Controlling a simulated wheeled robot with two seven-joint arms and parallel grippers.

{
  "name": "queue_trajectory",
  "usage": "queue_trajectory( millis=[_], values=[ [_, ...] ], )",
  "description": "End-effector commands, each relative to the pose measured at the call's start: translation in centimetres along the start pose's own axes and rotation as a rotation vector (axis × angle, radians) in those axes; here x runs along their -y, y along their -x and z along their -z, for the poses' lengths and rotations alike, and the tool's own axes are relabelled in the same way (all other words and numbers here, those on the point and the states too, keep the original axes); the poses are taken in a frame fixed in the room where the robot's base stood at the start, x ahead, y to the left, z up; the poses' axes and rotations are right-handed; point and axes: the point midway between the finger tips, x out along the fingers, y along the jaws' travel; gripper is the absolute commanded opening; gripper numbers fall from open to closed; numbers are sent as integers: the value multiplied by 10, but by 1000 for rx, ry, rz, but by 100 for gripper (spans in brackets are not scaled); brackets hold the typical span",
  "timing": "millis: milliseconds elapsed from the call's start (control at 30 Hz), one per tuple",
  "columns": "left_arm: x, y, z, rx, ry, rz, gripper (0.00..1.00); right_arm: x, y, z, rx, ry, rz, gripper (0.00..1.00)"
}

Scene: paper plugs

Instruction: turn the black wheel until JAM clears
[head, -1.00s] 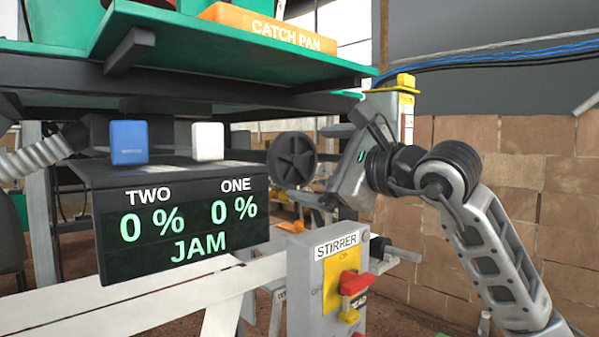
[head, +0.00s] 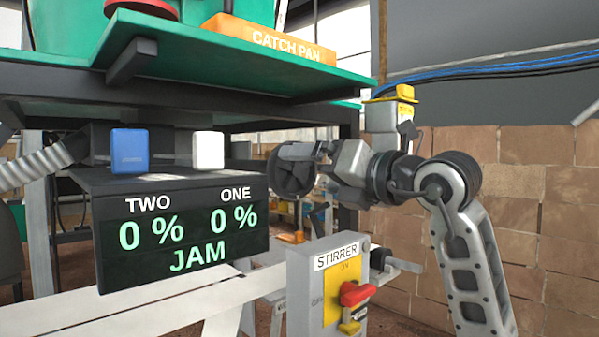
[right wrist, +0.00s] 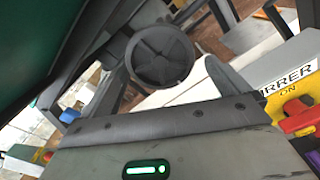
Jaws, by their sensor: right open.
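The black wheel (head: 288,180) is at the front of the machine, right of the display, partly covered by my right gripper. The wheel's round spoked face also shows in the right wrist view (right wrist: 160,57), between the open fingers. My right gripper (head: 303,153) is open, with its fingers pointing left at the wheel's upper part. I cannot tell whether a finger touches the wheel. The black display box (head: 182,276) reads TWO 0 %, ONE 0 % and JAM in green. My left gripper is not in view.
A grey STIRRER switch box (head: 305,290) with a red knob (head: 357,293) stands below the right gripper. A blue block (head: 129,150) and a white block (head: 208,150) sit on the display box. A green shelf with an orange CATCH PAN (head: 275,40) hangs above.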

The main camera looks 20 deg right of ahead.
Motion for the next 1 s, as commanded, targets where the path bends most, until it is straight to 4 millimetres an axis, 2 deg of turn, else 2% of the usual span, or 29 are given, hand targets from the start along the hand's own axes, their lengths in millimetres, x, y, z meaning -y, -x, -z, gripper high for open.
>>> queue_trajectory(
  millis=[167, 1000],
  values=[
    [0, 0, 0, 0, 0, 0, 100, 0, -2, 0, -1, 1, 0, 100],
    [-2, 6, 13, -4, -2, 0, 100, 0, -40, 0, -1, 3, 0, 100]
  ],
)
